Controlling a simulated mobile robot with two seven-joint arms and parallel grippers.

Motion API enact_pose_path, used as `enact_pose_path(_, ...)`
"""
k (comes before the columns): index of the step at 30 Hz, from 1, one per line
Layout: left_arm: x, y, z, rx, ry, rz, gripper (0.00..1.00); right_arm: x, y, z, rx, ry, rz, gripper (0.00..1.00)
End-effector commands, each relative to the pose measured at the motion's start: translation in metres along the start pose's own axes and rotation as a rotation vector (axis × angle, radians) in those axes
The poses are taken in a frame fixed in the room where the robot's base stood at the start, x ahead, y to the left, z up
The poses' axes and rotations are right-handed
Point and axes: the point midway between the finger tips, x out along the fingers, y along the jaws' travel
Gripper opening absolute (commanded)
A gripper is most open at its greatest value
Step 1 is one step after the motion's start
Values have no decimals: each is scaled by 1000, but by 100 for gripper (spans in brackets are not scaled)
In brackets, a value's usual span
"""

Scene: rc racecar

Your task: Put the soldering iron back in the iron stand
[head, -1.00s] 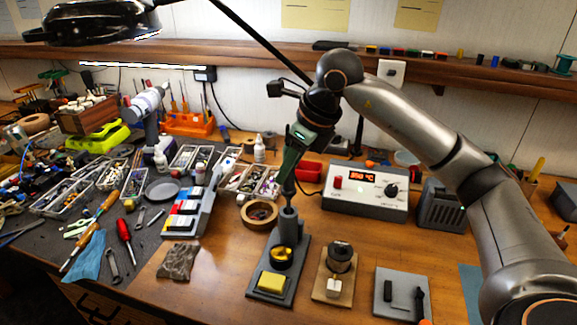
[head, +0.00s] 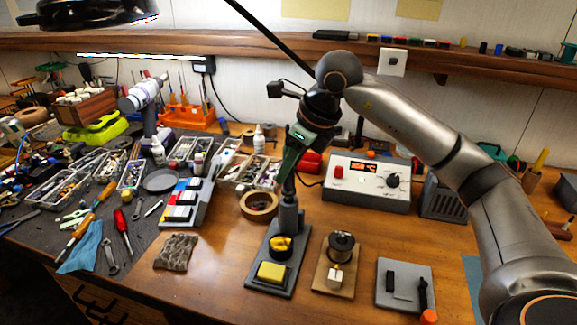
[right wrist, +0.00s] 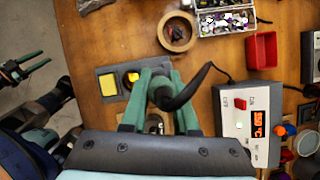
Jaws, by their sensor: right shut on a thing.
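The iron stand (head: 263,250) is a dark base on the bench with an upright grey tube, a brass-wool cup and a yellow sponge (head: 272,272). The sponge also shows in the right wrist view (right wrist: 108,83). My right gripper (head: 290,180) points down directly above the tube. It is shut on the soldering iron (right wrist: 170,100), whose black handle and cord show between the green fingers in the right wrist view. The iron's tip is hidden, so I cannot tell how deep it sits in the tube. My left gripper (right wrist: 32,66) is open and empty at the left edge of the right wrist view.
The soldering station (head: 367,183) stands right of the stand, with the cord leading to it. A tape roll (head: 259,206) lies behind the stand. A solder spool (head: 341,242) on a wooden base stands close on its right.

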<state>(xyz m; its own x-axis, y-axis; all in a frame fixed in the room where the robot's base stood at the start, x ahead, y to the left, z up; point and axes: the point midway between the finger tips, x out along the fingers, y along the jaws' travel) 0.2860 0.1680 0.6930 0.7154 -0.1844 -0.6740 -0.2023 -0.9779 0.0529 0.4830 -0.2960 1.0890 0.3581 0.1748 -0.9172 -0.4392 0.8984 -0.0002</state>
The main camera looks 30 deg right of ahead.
Motion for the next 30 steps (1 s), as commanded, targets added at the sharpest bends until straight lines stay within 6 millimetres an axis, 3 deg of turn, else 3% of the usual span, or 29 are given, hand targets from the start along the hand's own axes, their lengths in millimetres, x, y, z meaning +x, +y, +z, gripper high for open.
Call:
enact_pose_path(24, 9, -1, 10, 0, 0, 0, 50, 16, 0, -7, 0, 0, 0, 0)
enact_pose_path(25, 9, -1, 10, 0, 0, 0, 50, 16, 0, -7, 0, 0, 0, 29)
enact_pose_path(30, 9, -1, 10, 0, 0, 0, 50, 16, 0, -7, 0, 0, 0, 48)
